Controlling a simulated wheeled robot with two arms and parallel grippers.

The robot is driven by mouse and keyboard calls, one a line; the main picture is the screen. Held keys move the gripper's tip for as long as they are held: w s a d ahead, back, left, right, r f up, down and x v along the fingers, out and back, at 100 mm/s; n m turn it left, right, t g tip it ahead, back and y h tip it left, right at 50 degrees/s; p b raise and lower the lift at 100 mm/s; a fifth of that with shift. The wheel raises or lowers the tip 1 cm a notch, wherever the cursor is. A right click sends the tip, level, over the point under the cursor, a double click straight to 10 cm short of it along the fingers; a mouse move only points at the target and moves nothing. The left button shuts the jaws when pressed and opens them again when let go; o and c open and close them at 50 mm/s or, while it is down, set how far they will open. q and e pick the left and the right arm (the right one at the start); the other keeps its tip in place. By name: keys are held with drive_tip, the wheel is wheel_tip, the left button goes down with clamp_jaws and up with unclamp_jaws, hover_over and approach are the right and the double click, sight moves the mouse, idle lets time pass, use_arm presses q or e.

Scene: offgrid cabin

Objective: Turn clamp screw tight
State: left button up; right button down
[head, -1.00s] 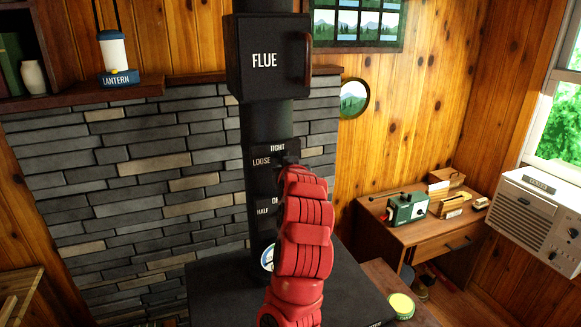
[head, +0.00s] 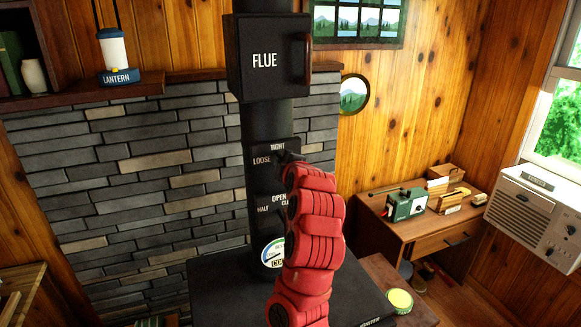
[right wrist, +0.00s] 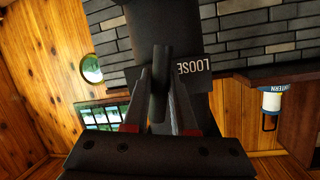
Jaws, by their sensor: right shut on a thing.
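The clamp screw shows in the right wrist view as a dark bar (right wrist: 161,60) between the fingers of my right gripper (right wrist: 162,80), which is shut on it. Beside it is a dark plate marked LOOSE (right wrist: 192,70). In the head view the plate (head: 260,151), marked TIGHT and LOOSE, is on the black flue pipe (head: 266,122). My right gripper (head: 287,157) is at the plate's right side there, and my red arm comes up from below. The screw's exact angle is hard to tell. My left gripper is not in view.
A black FLUE box (head: 265,85) with a handle is above the plate. Below are a plate marked OPEN and HALF (head: 264,209) and a round gauge (head: 270,252), partly behind my arm. The black stove top (head: 225,290) lies beneath. A desk (head: 408,235) stands at right.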

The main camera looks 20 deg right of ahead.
drive_tip(key=shift+r+m+y+p, duration=0.3)
drive_tip(key=shift+m+p, duration=0.3)
drive_tip(key=shift+p, duration=0.15)
drive_tip(key=shift+a+f+m+y+p, duration=0.15)
drive_tip(key=shift+m+y+p, duration=0.3)
drive_tip(key=shift+m, duration=0.25)
drive_tip(key=shift+r+m+y+p, duration=0.2)
drive_tip(key=shift+m+y+p, duration=0.15)
drive_tip(key=shift+m+p, duration=0.55)
drive_tip(key=shift+f+m+y+p, duration=0.15)
drive_tip(key=shift+m+y+p, duration=0.15)
drive_tip(key=shift+p, duration=0.3)
